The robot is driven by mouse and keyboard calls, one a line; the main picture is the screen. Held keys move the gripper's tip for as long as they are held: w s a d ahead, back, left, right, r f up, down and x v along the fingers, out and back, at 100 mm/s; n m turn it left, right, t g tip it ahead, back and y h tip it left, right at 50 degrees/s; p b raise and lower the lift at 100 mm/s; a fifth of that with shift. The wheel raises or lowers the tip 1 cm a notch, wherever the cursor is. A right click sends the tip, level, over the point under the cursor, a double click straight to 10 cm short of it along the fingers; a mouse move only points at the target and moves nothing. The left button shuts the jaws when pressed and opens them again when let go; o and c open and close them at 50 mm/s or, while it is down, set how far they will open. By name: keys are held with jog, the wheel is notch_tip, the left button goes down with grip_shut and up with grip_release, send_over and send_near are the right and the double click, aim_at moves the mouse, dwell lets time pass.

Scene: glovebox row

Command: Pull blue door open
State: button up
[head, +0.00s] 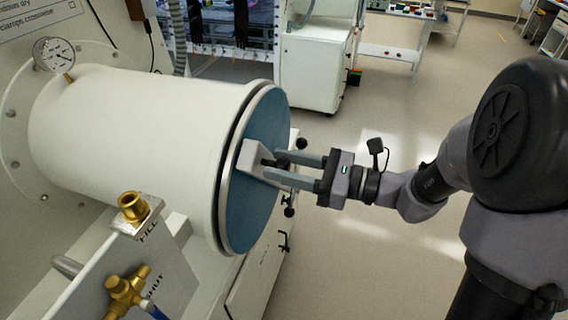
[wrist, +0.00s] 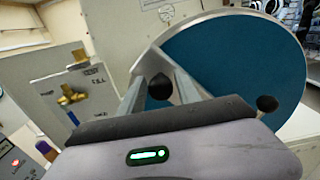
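The blue door (head: 262,122) is a round disc with a pale metal rim on the end of a white cylinder. It looks seated against the cylinder's end. In the wrist view the blue door (wrist: 235,65) fills the upper right. A pale bracket (head: 248,158) stands on its face, with a dark handle part (head: 268,162) beside it. My gripper (head: 270,163) reaches in from the right, fingertips at the bracket. The fingers are apart, one on each side of a black knob (wrist: 160,87), with a gap visible beside it. Contact at the fingertips is unclear.
A brass fitting (head: 133,207) and brass valve (head: 127,290) stand on a panel at lower left. A white cabinet (head: 317,65) stands behind. The floor (head: 400,120) beyond my arm is open.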

grip_shut()
dwell(1.2)
